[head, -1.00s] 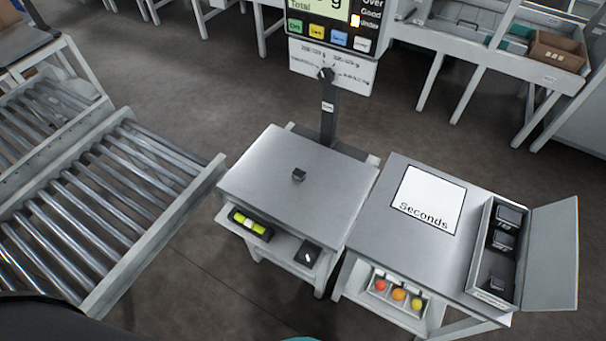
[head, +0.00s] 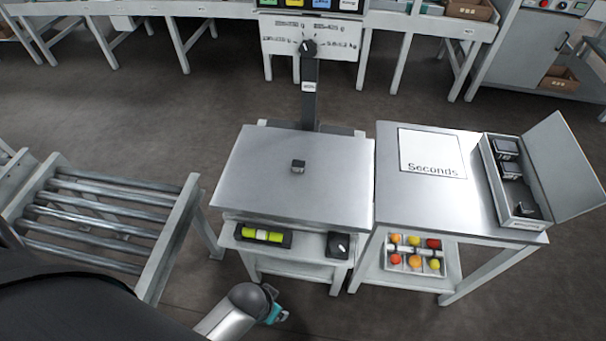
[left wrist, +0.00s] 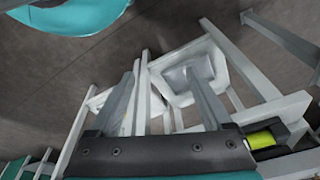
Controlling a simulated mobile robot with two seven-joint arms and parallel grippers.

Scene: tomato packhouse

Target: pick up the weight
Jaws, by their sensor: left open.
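A small dark weight (head: 298,166) stands upright on the bare steel plate of the scale (head: 250,190), near its middle. More dark weights (head: 507,158) sit in an open, lidded box (head: 497,193) on the table at the right. Part of my arm, grey with teal, shows at the bottom of the head view, in front of the scale and well short of the weight. In the left wrist view my left gripper (left wrist: 163,66) has its two fingers apart with nothing held between them. The weight is not visible in that view. My right gripper is not in view.
The scale has a post behind its plate and a yellow-green level (head: 262,235) at its front. The right table holds a "Seconds" sheet (head: 432,152), with a fruit tray (head: 412,264) below. A roller conveyor (head: 165,255) stands left. The floor ahead is clear.

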